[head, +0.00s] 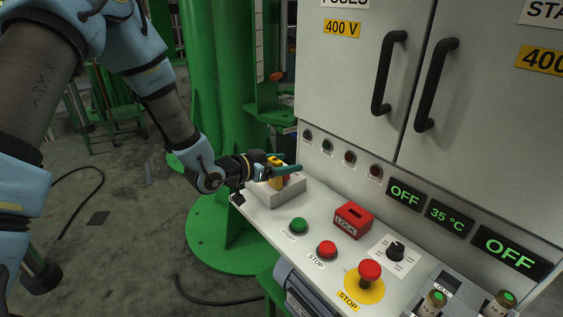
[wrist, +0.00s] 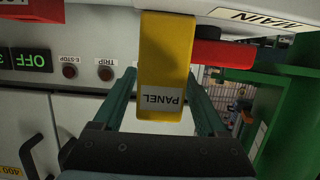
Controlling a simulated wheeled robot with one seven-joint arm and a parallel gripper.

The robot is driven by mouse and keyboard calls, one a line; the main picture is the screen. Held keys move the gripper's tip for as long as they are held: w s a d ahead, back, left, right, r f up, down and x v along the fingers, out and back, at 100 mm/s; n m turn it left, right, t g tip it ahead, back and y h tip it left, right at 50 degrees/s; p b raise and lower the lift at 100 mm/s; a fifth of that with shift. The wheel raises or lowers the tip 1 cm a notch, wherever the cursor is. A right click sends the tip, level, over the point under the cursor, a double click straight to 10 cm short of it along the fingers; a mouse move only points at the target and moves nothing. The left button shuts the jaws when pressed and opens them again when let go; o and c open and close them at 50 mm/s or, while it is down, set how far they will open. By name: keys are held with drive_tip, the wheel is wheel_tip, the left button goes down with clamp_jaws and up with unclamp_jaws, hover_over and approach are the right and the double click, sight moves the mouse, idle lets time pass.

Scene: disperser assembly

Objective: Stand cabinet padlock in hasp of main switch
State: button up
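The yellow padlock (wrist: 165,55), labelled PANEL, is between my gripper's two teal fingers in the wrist view. Both fingertips appear to meet its sides, so my gripper (head: 284,163) looks shut on it. The label is upside down in that view. In the head view the padlock (head: 275,160) is partly hidden by a finger, over the main switch. The main switch has a pale box (head: 270,196) and a red handle, and its red handle (wrist: 222,54) is beside the padlock in the wrist view. The hasp and shackle are hidden, so I cannot tell whether they are engaged.
To the right on the sloped panel are a green start button (head: 299,225), a red stop button (head: 327,248), a red LOCK box (head: 353,219), a black knob (head: 396,250) and an emergency stop (head: 369,272). The cabinet (head: 345,100) rises behind. A green column (head: 215,80) stands behind my arm.

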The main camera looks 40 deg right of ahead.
drive_tip(key=shift+o, duration=0.6)
drive_tip(key=b+v, duration=0.1)
drive_tip(key=v, duration=0.9)
drive_tip(key=shift+a, duration=0.4)
drive_tip(key=shift+w+r, duration=0.15)
